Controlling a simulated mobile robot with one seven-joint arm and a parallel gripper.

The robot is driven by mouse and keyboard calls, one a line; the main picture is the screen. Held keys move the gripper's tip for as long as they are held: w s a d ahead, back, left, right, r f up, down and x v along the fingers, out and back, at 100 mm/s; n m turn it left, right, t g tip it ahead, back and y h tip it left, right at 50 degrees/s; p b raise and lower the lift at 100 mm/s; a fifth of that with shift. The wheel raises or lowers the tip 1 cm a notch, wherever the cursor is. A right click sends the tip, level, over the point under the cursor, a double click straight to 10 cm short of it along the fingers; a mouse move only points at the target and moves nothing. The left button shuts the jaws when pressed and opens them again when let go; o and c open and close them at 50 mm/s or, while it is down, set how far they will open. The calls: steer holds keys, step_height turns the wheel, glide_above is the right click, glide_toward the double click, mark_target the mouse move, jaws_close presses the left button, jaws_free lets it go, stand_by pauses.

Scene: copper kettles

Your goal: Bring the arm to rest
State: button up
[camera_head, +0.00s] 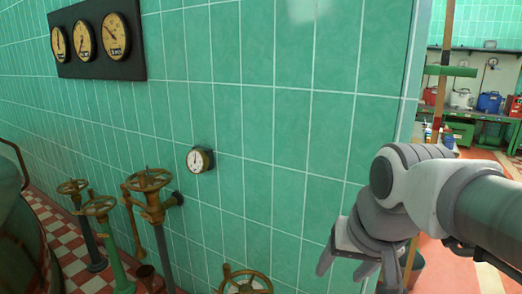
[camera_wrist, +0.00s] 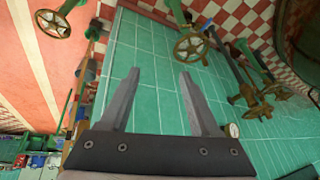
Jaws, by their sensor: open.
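My gripper (camera_head: 345,270) is at the lower right of the head view, in front of the green tiled wall (camera_head: 265,120), with its fingers pointing down and to the left. In the wrist view my gripper (camera_wrist: 159,73) has its two grey fingers spread apart, with nothing between them but the tiles behind. It is open and empty. My arm comes in from the right edge of the head view. I see no contact between the gripper and anything around it.
Brass valve handwheels (camera_head: 148,180) on pipes stand along the wall at the left. Another handwheel (camera_head: 242,281) is low at the centre. A small gauge (camera_head: 199,160) and a panel of three gauges (camera_head: 112,36) hang on the wall. A workbench (camera_head: 480,113) stands beyond the wall's right end.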

steer(key=s+d+f+n, duration=0.1)
steer(key=s+f+n, duration=0.15)
steer(key=s, duration=0.35)
step_height(320, 180, up, 16)
steer(key=p, duration=1.6)
steer(key=shift+s+f+m+t+h, duration=0.15)
steer(key=shift+m+t+h, duration=0.15)
steer(key=shift+m+t, duration=0.1)
steer(key=shift+d, duration=0.1)
